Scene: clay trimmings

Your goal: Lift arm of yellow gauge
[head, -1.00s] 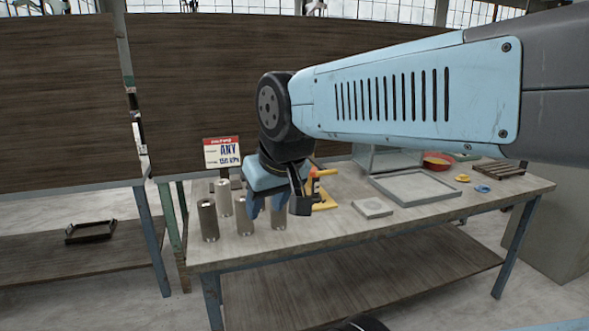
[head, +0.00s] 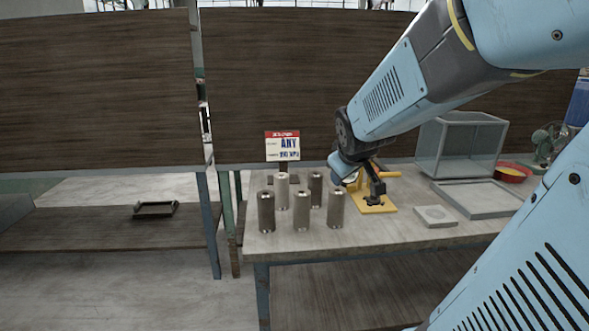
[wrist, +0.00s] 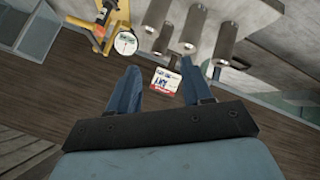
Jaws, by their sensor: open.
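The yellow gauge (head: 381,209) stands on the table to the right of several metal cylinders, partly hidden by my arm in the head view. An orange-yellow bar (head: 391,174) sticks out to its right. The wrist view is upside down and shows the yellow gauge (wrist: 119,17) at the top left, with a round white dial (wrist: 126,43) and an orange part near it. My gripper (wrist: 158,88) is open and empty, its two blue fingers apart and clear of the gauge. In the head view my gripper (head: 343,167) is at the gauge's upper left; its fingertips are unclear.
Several grey cylinders (head: 266,211) stand left of the gauge. A sign (head: 282,146) stands behind them and shows between my fingers in the wrist view. A square grey block (head: 435,216), a glass box (head: 461,145), a grey tray and a red bowl (head: 512,172) lie to the right.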

